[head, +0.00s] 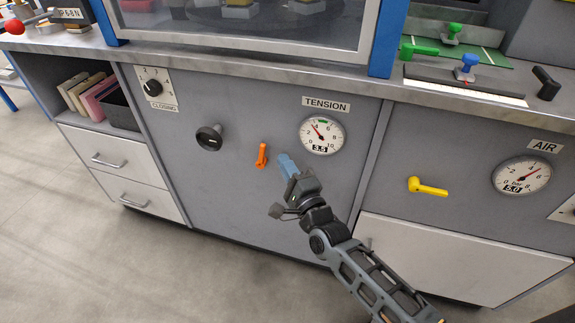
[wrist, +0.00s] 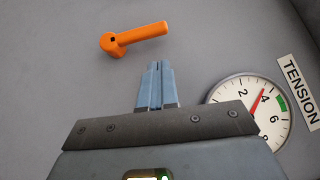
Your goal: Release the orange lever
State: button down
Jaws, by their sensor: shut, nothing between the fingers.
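The orange lever (head: 262,155) is on the grey front panel, left of the tension gauge.
The tension gauge (head: 322,134) is right of my gripper and close to it. A black knob (head: 209,137) is left of the lever. A yellow lever (head: 428,187) and an air gauge (head: 522,175) are further right. The counter edge (head: 250,75) runs above the panel.

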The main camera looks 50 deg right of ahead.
jog(key=v, duration=1)
jog(key=shift+s+r, duration=0.2)
jog(key=shift+s, duration=0.25)
jog(key=shift+d, duration=0.15)
jog(key=s+a+r+n+g+y, duration=0.2)
jog(key=s+a+r+n+y, duration=0.35)
jog(key=s+n, duration=0.7)
jog(key=s+a+r+n+g+y, duration=0.1)
jog(key=s+a+r+n+y, duration=0.2)
jog(key=s+a+r+n, duration=0.65)
notch_tip(320, 180, up, 10)
jog(key=s+a+n+p, duration=0.1)
jog(key=n+p, duration=0.2)
jog(key=p, duration=1)
